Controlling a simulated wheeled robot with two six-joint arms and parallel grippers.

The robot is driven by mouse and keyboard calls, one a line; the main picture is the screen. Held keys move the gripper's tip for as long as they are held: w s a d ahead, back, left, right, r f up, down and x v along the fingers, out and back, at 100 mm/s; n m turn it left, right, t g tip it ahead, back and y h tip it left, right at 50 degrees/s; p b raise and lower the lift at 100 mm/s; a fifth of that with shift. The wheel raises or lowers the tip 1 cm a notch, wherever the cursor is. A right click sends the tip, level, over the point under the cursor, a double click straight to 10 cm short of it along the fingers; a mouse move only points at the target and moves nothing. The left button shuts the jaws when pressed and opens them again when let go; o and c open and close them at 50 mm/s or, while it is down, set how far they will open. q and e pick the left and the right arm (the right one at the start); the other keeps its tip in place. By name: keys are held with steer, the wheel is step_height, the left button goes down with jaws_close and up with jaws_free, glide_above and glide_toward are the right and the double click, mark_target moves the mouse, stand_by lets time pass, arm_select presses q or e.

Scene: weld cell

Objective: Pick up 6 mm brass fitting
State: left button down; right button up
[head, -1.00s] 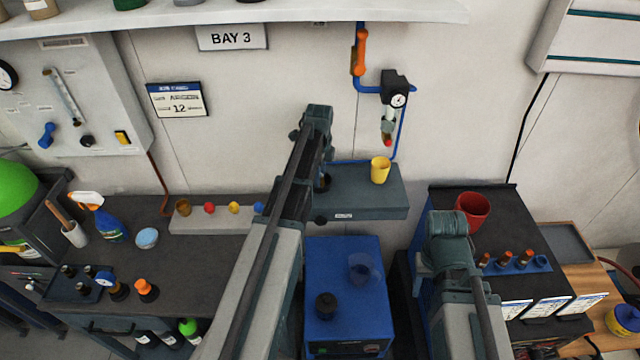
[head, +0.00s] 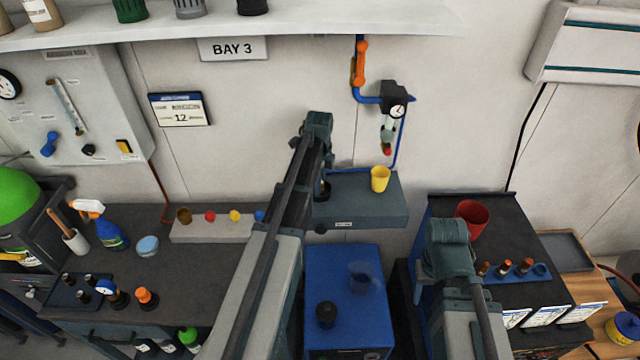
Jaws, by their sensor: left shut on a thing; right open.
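Several small brass-coloured fittings with dark tops (head: 505,268) stand in a blue rack (head: 541,271) on the right cart; their sizes cannot be read. My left gripper (head: 321,188) is mostly hidden behind its own arm, at the grey wall shelf. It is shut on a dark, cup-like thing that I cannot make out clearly. A yellow cup (head: 380,179) stands on that shelf, to the right of the gripper and apart from it. My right arm is in front of the right cart, left of the rack; its fingers are hidden behind the arm.
A red cup (head: 471,217) stands on the cart behind my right arm. A blue box (head: 340,275) with a dark knob stands between my arms. The left bench (head: 190,275) holds a spray bottle (head: 110,230) and a row of coloured pieces; its middle is clear.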

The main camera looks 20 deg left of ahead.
arm_select(q)
steer(key=shift+r+p, duration=0.65)
steer(key=shift+r, duration=0.25)
steer(key=shift+s+d+r+p, duration=0.15)
steer(key=shift+s+r+p, duration=0.2)
steer(key=shift+r+p, duration=0.35)
steer(key=s+d, duration=0.3)
steer(key=s, duration=0.4)
steer(key=s+d+r+p, duration=0.1)
steer(key=s+d, duration=0.2)
steer(key=s, duration=0.3)
steer(key=shift+s+d, duration=0.35)
steer(key=shift+s, duration=0.05)
